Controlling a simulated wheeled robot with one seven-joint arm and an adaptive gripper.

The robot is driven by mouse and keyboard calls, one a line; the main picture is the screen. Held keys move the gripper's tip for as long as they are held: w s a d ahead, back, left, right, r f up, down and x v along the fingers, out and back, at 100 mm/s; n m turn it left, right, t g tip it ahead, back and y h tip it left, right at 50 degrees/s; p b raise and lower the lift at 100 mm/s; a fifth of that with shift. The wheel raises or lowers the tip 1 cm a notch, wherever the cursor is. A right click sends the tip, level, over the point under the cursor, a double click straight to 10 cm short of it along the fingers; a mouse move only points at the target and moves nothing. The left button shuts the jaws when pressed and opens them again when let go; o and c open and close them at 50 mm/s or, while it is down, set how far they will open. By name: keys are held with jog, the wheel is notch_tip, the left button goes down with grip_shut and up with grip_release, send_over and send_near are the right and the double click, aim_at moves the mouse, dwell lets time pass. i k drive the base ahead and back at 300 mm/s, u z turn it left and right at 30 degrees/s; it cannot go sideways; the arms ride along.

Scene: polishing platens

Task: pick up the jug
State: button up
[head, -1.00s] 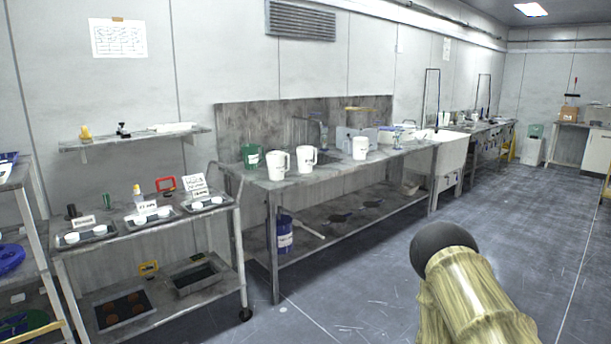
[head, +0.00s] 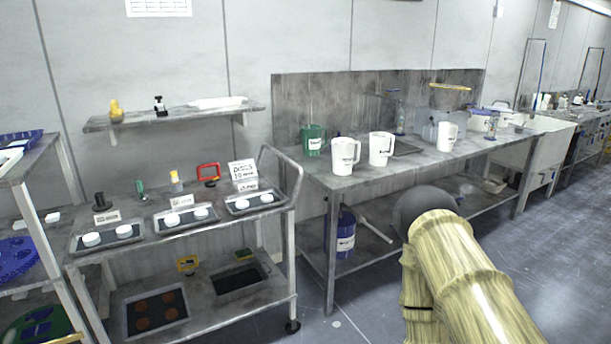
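Several jugs stand upright on the metal bench (head: 400,170). A green jug (head: 312,141) stands at its left end. A white jug (head: 345,156) stands at the front left edge, and a second white jug (head: 381,149) is just right of it. A third white jug (head: 447,137) stands further right. They carry small labels that I cannot read. Which one the task means cannot be told. My arm shows at the lower right, in front of the bench and apart from the jugs. My gripper is not in view.
A trolley (head: 187,238) with trays of white discs stands left of the bench. A wall shelf (head: 180,118) is above it. A blue drum (head: 341,235) is under the bench. A rack (head: 50,240) stands at far left. Floor (head: 350,325) is clear in front.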

aim_at(379, 143)
jog(key=z, duration=0.05)
jog(key=i, duration=1.8)
jog(key=z, duration=0.3)
